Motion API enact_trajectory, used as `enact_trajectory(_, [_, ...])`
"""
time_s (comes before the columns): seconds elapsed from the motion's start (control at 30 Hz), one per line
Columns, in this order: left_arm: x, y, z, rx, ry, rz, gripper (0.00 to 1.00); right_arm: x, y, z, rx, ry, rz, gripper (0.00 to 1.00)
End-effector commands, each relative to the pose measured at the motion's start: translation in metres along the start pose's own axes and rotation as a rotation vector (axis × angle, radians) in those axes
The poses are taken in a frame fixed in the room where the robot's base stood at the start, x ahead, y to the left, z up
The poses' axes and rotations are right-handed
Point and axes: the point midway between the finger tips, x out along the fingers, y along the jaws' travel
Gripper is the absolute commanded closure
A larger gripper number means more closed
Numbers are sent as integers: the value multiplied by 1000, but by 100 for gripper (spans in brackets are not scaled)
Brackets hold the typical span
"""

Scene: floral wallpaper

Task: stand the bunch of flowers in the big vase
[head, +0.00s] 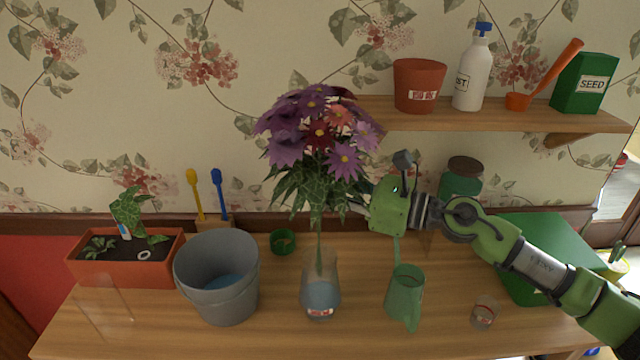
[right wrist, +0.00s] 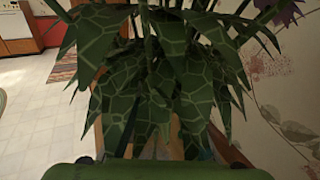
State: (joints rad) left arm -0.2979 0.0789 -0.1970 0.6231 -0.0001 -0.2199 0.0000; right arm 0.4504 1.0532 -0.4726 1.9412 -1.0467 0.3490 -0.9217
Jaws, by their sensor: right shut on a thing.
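The bunch of flowers (head: 318,135), purple and red blooms over patterned green leaves, is upright in the head view. Its leaves (right wrist: 150,80) fill the right wrist view. My right gripper (head: 345,201) reaches in from the right and is shut on the bunch below the blooms; its fingertips are partly hidden by leaves. The stems hang down over the mouth of a clear glass vase (head: 320,296) with bluish water and a label. The stem ends appear within the vase's upper part, but I cannot tell how deep. My left gripper is not in view.
A grey bucket (head: 217,290) stands left of the vase, a green jug (head: 405,297) right of it. A small glass (head: 484,313) is farther right. An orange planter (head: 90,265) is at the left. A shelf (head: 480,122) with several items hangs at the upper right.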

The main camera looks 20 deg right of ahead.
Motion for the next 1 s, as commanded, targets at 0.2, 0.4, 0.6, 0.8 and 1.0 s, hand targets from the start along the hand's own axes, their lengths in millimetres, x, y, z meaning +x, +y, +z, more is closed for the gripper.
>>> enact_trajectory(0.2, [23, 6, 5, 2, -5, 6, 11, 0, 0, -26, 1, -1, -1, 100])
enact_trajectory(0.4, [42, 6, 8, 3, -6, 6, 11, 1, 0, -47, 0, -1, -1, 100])
enact_trajectory(0.6, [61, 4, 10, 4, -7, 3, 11, 1, 0, -67, 0, 0, -1, 100])
enact_trajectory(0.8, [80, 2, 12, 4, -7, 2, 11, 1, 0, -87, 0, -1, -1, 100])
enact_trajectory(1.0, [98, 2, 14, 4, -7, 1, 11, 2, -1, -106, 0, -1, -1, 100])
